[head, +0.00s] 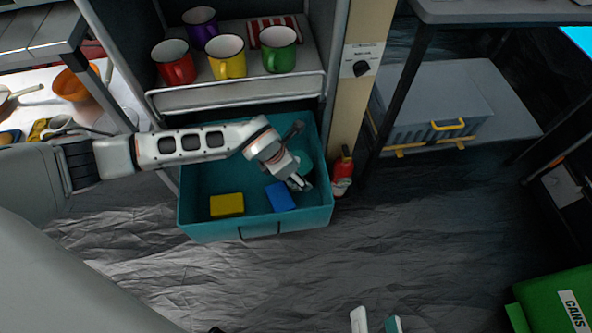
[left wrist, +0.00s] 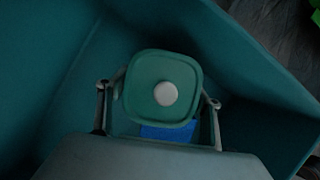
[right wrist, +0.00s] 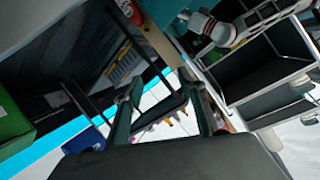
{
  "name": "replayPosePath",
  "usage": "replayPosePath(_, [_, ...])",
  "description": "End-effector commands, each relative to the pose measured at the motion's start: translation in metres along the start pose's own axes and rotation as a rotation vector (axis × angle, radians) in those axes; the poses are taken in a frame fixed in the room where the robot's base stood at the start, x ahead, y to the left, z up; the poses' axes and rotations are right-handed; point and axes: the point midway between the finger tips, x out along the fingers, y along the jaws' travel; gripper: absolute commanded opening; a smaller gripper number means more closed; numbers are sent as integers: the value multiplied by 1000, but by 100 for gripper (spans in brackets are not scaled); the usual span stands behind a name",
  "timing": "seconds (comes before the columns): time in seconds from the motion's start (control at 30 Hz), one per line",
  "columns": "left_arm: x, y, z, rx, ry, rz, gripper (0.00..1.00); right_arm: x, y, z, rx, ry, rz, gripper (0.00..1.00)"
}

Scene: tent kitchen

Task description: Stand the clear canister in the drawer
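The clear canister shows from above in the left wrist view as a rounded-square teal lid (left wrist: 150,68) with a pale round knob. Its body is mostly hidden under the lid. My left gripper (head: 300,184) reaches down inside the open teal drawer (head: 203,234). Its fingers lie close against both sides of the canister and appear to grip it. In the head view the canister is largely hidden by this gripper. I cannot tell whether its base touches the drawer floor. My right gripper (head: 376,324) is open and empty, away from the drawer, low in the head view.
A yellow block (head: 227,205) and a blue block (head: 280,196) lie in the drawer near its front. Red, yellow, green and purple mugs stand on the shelf (head: 235,95) above. A red bottle (head: 343,167) stands right of the drawer. A green cans box (head: 550,300) is at lower right.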

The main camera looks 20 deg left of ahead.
Motion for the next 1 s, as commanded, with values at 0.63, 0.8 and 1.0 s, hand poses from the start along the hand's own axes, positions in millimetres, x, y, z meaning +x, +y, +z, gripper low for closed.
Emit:
replayPosePath(0.63, [-73, 4, 10, 5, -14, 9, 65, -6, 26, -31, -307, -15, 39, 40])
replayPosePath(0.8, [-103, 3, 7, 4, -10, 7, 65, -9, 40, -44, -436, -29, 71, 40])
replayPosePath(1.0, [-120, 1, 3, 1, -3, 2, 65, -12, 48, -33, -454, -60, 83, 40])
